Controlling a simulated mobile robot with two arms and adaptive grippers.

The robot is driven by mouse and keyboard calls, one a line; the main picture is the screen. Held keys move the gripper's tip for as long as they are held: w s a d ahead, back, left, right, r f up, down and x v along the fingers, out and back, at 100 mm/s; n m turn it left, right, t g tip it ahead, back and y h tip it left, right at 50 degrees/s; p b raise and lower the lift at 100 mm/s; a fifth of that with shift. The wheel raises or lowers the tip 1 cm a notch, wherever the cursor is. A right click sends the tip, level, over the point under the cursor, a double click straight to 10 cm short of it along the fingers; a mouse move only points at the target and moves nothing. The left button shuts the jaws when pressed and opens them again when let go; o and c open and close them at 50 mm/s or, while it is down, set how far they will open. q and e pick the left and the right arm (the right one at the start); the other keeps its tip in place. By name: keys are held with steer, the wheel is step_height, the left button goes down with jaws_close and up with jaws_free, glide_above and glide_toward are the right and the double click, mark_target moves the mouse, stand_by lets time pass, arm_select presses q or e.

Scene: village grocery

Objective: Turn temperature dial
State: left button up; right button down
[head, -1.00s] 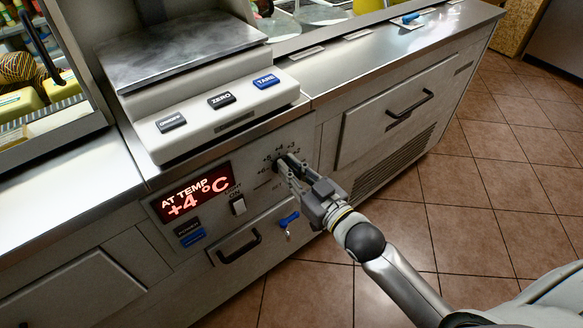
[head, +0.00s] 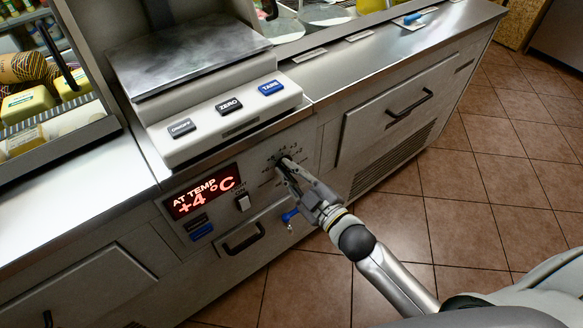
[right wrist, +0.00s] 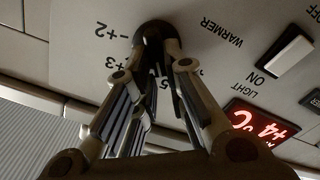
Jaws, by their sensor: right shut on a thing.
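The dark temperature dial (right wrist: 155,38) is on the pale front panel, with printed numbers such as +2, +3 and +5 around it and the word WARMER beside it. My right gripper (head: 285,167) reaches the panel from the lower right. Its fingers (right wrist: 160,75) are shut on the dial in the right wrist view. The fingers hide much of the dial in the head view. The red display (head: 203,197), left of the dial, reads AT TEMP +4 °C. It shows partly in the right wrist view (right wrist: 262,126). My left gripper is not in view.
A white light switch (head: 243,203) sits between display and dial. A blue key (head: 290,215) sticks out below the dial, close to my gripper. A dark drawer handle (head: 243,240) is lower left. A scale (head: 195,62) stands on the counter above. Open tiled floor (head: 470,215) lies right.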

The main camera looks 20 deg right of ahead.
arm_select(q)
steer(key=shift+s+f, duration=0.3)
arm_select(e)
steer(key=shift+n, duration=0.3)
steer(key=c, duration=1.5)
jaws_free()
steer(key=v, duration=1.2)
